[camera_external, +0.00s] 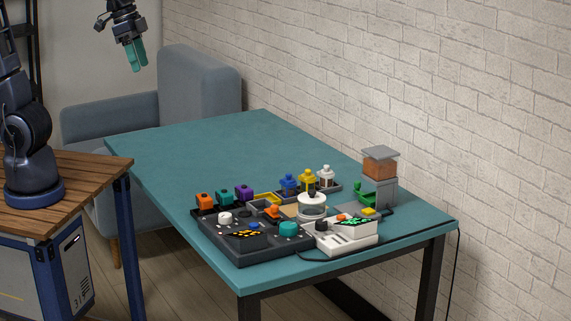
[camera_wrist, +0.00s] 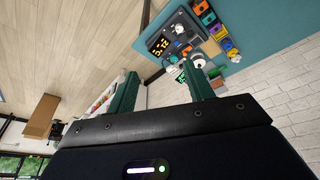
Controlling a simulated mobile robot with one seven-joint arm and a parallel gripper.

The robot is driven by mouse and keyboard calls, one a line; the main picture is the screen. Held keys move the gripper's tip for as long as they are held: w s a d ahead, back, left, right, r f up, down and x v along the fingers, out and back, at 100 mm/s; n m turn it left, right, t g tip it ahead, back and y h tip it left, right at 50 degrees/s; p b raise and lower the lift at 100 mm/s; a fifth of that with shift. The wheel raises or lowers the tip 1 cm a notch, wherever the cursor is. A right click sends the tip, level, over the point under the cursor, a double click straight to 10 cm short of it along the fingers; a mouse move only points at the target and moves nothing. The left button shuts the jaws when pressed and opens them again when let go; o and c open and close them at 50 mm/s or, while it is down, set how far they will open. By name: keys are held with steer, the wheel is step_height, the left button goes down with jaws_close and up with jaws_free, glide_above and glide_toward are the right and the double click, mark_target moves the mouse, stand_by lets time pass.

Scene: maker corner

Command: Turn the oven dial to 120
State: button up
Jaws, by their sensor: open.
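A dark control panel (camera_external: 248,256) lies on the teal table near its front edge. It carries a white knob (camera_external: 225,218), a teal knob (camera_external: 288,229) and a tilted display with orange marks (camera_external: 247,234). Beside it, a white device (camera_external: 352,243) has a black knob (camera_external: 321,225) and a display with green marks. I cannot tell which knob is the oven dial, and no dial number is readable. My gripper (camera_external: 136,57) is high at the upper left, far from the panels. It is open and empty; its two teal fingers (camera_wrist: 160,82) stand apart in the wrist view.
A round white container (camera_external: 312,204) and a grey-and-orange dispenser (camera_external: 379,178) are close by. The table's far left (camera_external: 220,142) is clear. A brick wall runs behind.

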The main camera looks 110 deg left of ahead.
steer(key=w+a+f+n+g, duration=0.1)
steer(key=w+a+f+n, duration=0.15)
steer(key=w, duration=1.25)
steer(key=n+g, duration=0.2)
steer(key=n, duration=0.2)
glide_above(321, 221)
step_height(321, 221, down, 30)
step_height(321, 221, down, 11)
steer(key=shift+r, duration=0.1)
steer(key=c, duration=1)
